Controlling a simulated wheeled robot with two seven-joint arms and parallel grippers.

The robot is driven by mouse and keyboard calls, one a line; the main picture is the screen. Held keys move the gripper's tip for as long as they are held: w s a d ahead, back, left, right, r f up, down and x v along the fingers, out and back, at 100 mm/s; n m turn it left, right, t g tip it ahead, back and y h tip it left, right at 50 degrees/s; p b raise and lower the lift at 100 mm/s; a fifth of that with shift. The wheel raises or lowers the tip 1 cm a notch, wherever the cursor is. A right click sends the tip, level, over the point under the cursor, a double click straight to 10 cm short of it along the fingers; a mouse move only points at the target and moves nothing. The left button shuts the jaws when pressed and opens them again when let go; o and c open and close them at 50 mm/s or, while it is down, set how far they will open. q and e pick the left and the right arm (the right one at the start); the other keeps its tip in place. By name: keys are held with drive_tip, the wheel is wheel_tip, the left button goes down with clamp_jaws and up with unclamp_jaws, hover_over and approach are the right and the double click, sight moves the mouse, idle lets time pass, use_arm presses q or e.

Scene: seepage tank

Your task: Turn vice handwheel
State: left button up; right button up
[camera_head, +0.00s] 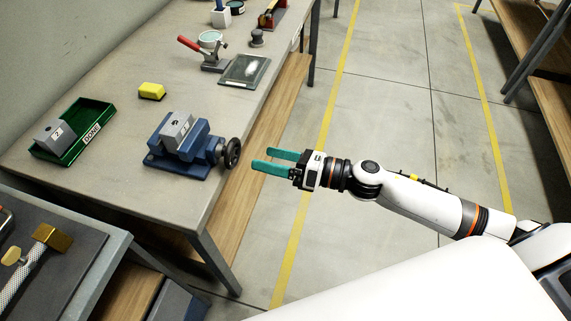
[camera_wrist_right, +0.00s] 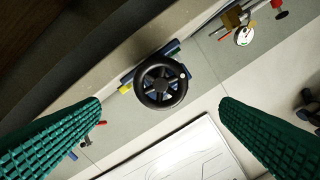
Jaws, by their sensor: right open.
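The blue vice (camera_head: 182,153) stands on the grey bench near its right edge, with a grey block (camera_head: 177,131) in its jaws. Its black handwheel (camera_head: 233,152) faces right, toward my right gripper. My right gripper (camera_head: 268,161) has two teal fingers, is open and empty, and hangs in the air just right of the handwheel without touching it. In the right wrist view the handwheel (camera_wrist_right: 161,83) shows as a black spoked ring, above and between the open fingers (camera_wrist_right: 160,120). My left gripper is not in view.
A green tray (camera_head: 103,112) marked DONE holds another grey block (camera_head: 54,134) at the left. A yellow block (camera_head: 152,91) lies behind the vice. A red-handled tool (camera_head: 203,50) and a flat plate (camera_head: 245,70) stand farther back. Floor right of the bench (camera_head: 390,90) is clear.

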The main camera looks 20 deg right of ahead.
drive_tip(key=shift+b+v, duration=0.3)
drive_tip(key=shift+v, duration=1.25)
